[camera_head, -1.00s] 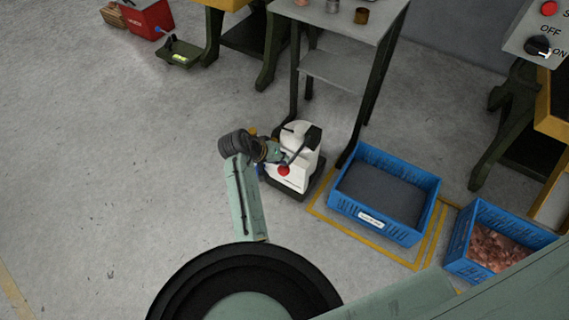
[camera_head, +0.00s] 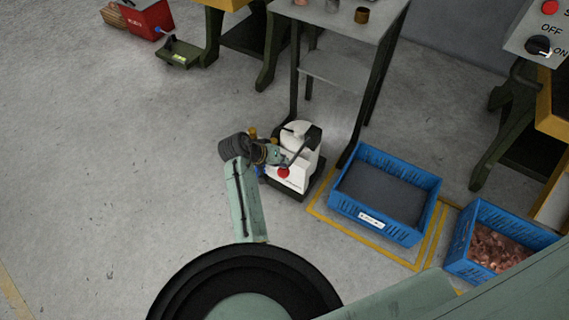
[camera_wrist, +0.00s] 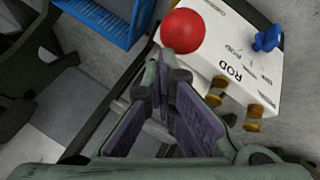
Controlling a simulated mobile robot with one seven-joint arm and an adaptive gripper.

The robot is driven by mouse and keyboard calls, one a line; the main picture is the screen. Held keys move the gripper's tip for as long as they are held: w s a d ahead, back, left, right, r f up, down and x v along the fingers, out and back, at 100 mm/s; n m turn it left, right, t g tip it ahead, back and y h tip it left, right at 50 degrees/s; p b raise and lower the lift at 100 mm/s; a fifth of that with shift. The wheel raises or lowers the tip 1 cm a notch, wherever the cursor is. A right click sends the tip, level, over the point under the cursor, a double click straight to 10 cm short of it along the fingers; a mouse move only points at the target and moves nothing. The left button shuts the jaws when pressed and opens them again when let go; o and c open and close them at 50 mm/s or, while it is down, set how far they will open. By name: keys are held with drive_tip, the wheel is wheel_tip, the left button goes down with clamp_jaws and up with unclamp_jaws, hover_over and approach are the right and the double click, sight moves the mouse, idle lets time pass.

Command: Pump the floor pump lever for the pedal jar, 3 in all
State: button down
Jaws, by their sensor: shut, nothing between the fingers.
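A white floor unit (camera_head: 298,168) on a dark base stands beside the table leg. A dark lever (camera_head: 300,150) slopes down from its top to a red ball knob (camera_head: 284,173). In the wrist view the red ball (camera_wrist: 183,31) is just beyond my fingertips, and the white face (camera_wrist: 232,62) reads "ROD", with brass fittings and a blue knob. My gripper (camera_head: 278,157) is shut and empty, close by the ball on its left; it also shows in the wrist view (camera_wrist: 164,82). I cannot tell whether it touches the ball or lever. No jar is clearly identifiable.
A blue crate (camera_head: 432,205) stands right of the unit inside yellow floor lines, and another blue crate (camera_head: 462,238) holds copper pieces. A grey table (camera_head: 335,68) stands behind. A green pedal-like box (camera_head: 178,55) lies far left. The floor at left is clear.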

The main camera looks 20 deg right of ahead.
sight(281, 169)
drive_tip(key=shift+s+a+f+b, duration=0.15)
drive_tip(key=shift+f+b, duration=0.25)
drive_tip(key=shift+f, duration=0.6)
drive_tip(key=shift+s+a+f+b, duration=0.1)
drive_tip(key=shift+f+b, duration=0.3)
drive_tip(key=shift+f, duration=0.6)
idle(1.2)
idle(0.5)
drive_tip(key=shift+w+d+r+p, duration=0.15)
drive_tip(key=shift+r+p, duration=0.95)
drive_tip(key=shift+r, duration=0.1)
drive_tip(key=shift+w+d+r+p, duration=0.1)
drive_tip(key=shift+d+r+p, duration=0.05)
drive_tip(key=shift+r+p, duration=1.05)
drive_tip(key=shift+w+d+r+p, duration=0.15)
drive_tip(key=shift+r+p, duration=0.9)
drive_tip(key=shift+r, duration=0.2)
drive_tip(key=r+p, duration=0.4)
drive_tip(key=r, duration=0.1)
drive_tip(key=shift+w+d, duration=0.25)
drive_tip(key=shift+d, duration=0.05)
